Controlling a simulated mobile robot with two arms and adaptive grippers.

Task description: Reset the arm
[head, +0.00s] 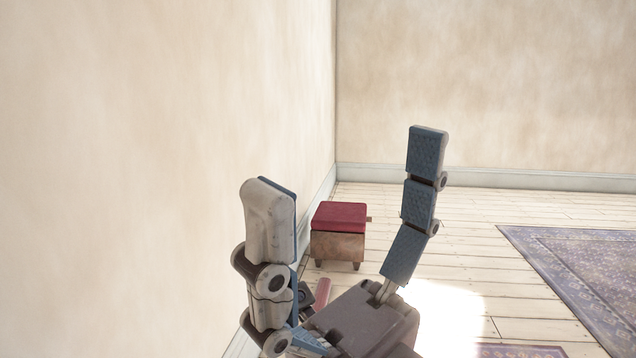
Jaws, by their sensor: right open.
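My right gripper (348,163) fills the lower middle of the head view, with its fingers pointing up. It is open, with a wide gap between the two blue-padded fingers and nothing held between them. The wrist body shows at the bottom edge; the rest of the arm is out of view. My left gripper is not in view.
A small stool with a red cushion (340,217) stands on the floor beyond the gripper, near the left wall (160,140). A patterned purple rug (590,270) lies at the right. Pale floorboards (480,225) between them look clear.

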